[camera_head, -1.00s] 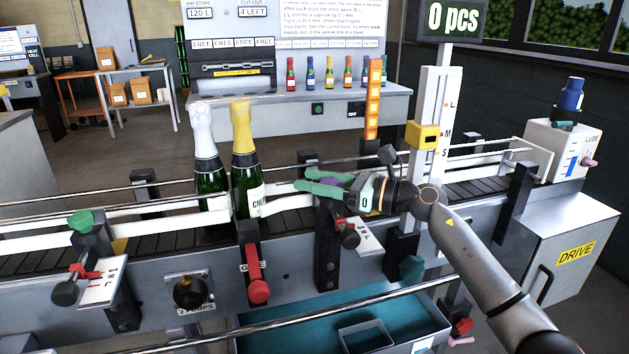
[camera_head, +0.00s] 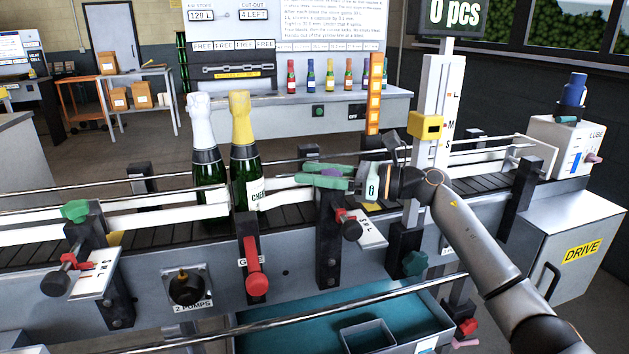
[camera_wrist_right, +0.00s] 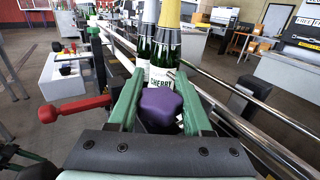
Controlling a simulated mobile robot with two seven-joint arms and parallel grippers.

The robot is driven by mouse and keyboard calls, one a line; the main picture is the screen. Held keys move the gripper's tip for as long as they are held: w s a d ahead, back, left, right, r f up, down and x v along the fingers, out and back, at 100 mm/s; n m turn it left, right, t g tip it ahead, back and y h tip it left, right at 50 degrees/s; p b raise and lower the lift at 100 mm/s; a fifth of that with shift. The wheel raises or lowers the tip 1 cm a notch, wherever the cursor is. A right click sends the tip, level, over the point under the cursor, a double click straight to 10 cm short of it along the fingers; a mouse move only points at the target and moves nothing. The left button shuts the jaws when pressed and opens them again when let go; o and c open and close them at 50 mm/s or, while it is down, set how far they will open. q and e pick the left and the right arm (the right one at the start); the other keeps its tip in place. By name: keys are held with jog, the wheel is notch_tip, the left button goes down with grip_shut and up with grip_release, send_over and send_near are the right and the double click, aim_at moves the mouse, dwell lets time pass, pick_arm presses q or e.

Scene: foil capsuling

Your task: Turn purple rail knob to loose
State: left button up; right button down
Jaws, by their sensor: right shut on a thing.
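The purple rail knob (camera_wrist_right: 160,106) is a lobed knob between the two green fingers of my right gripper (camera_wrist_right: 163,100) in the right wrist view. The fingers are shut on its sides. In the head view my right gripper (camera_head: 325,176) reaches in from the right to the top of a black rail post (camera_head: 328,240), and only a little of the purple knob (camera_head: 329,170) shows between the fingers. A white scale plate lettered S, M, L (camera_head: 368,230) sits beside that post. Its pointer setting is too small to read. My left gripper is in neither view.
A white-topped bottle (camera_head: 208,160) and a yellow-topped bottle (camera_head: 243,160) stand on the conveyor left of the gripper. A green knob (camera_head: 75,210) tops another rail post at left. A red lever (camera_head: 255,278) and chrome rails border the belt. A teal tray (camera_head: 290,325) lies below.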

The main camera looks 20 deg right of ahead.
jog(key=shift+c, duration=1.6)
grip_release()
jog(key=shift+d, duration=0.1)
jog(key=shift+s+d, duration=0.1)
jog(key=shift+d, duration=0.1)
jog(key=b+v, duration=0.1)
jog(key=v, duration=1.1)
